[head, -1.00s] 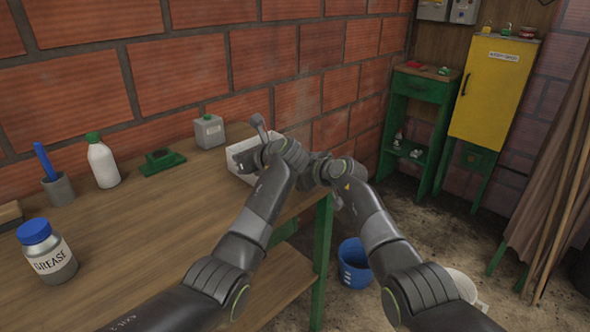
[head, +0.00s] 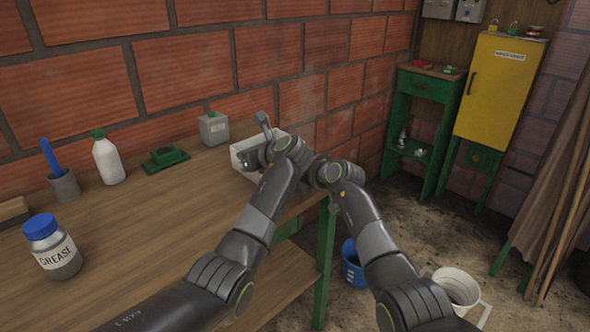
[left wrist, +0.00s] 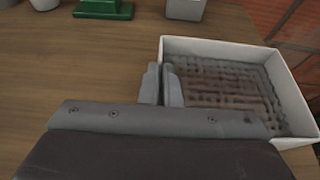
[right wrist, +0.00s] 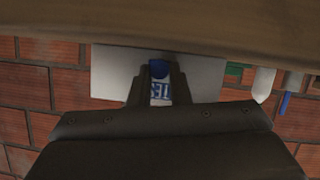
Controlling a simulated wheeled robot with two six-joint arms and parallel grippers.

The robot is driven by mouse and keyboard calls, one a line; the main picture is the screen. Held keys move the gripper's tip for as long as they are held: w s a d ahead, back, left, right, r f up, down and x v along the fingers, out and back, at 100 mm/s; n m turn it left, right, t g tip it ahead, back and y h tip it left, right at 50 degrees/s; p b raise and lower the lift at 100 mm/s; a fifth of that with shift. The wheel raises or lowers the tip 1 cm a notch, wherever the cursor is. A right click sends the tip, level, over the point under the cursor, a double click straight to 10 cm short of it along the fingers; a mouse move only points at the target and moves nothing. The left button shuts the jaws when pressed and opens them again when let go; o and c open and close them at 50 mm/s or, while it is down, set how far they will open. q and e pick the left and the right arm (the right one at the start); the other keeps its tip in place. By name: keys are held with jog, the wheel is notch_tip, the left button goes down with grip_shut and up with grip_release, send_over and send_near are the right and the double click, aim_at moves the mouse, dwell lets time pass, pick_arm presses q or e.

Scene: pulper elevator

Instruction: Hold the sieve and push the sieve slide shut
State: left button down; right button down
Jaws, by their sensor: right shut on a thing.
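The sieve (head: 243,153) is a white open box at the far right corner of the bench. In the left wrist view the sieve (left wrist: 292,90) has a grey mesh inside. My left gripper (left wrist: 163,75) is at its left rim, fingers close together; whether they pinch the wall is unclear. My right gripper (right wrist: 159,75) is upside down in its view, before the sieve's white side (right wrist: 205,75). It is shut on a small blue part (right wrist: 159,69) with a lettered white label beside it. I cannot tell whether this belongs to the sieve slide. My forearms hide both fingertips in the head view.
The bench (head: 130,245) holds a grease jar (head: 50,248), white bottle (head: 108,160), green block (head: 165,158) and grey can (head: 213,129). A blue bucket (head: 352,266) and a white bucket (head: 455,287) stand on the floor. A brick wall runs behind the bench.

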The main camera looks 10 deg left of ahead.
jog(key=c, duration=1.3)
grip_release()
jog(key=shift+v, duration=5.95)
